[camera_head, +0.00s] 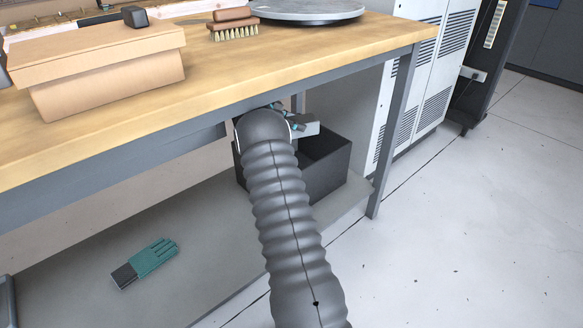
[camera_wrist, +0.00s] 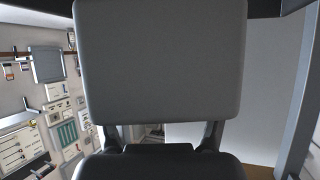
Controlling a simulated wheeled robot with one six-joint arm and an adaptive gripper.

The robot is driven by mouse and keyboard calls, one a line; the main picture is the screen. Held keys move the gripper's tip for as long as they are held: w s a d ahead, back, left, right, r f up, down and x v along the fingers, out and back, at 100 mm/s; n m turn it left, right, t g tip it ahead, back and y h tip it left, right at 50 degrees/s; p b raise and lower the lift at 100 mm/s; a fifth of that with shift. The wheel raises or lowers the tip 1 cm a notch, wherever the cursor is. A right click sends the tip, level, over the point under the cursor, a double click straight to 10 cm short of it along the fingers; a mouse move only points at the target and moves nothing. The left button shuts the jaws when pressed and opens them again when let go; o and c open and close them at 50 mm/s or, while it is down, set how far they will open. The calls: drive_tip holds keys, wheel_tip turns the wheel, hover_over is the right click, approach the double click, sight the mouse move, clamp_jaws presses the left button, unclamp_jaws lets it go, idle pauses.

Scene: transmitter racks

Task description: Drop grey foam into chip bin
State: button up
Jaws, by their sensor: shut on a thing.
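The grey foam (camera_wrist: 160,62) is a rounded block that fills the middle of the wrist view. My gripper (camera_wrist: 160,138) is shut on it, with a dark finger showing at each side below the block. In the head view, the grey foam (camera_head: 306,128) partly shows beyond the end of my arm, under the workbench top. The chip bin (camera_head: 325,168) seems to be the dark open box on the lower shelf. My gripper (camera_head: 286,116) and the foam are over or near its back left rim; the exact height is unclear. My arm hides the bin's left part.
The workbench top (camera_head: 200,75) hangs just above my arm. A leg (camera_head: 393,135) stands right of the bin. A teal glove (camera_head: 150,260) lies on the lower shelf. A cardboard box (camera_head: 110,75), brush (camera_head: 234,32) and round plate (camera_head: 305,12) are on top.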

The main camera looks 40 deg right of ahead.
drive_tip(key=shift+f, duration=2.55)
drive_tip(key=o, duration=0.9)
drive_tip(key=shift+c, duration=0.2)
wheel_tip(320, 180, up, 10)
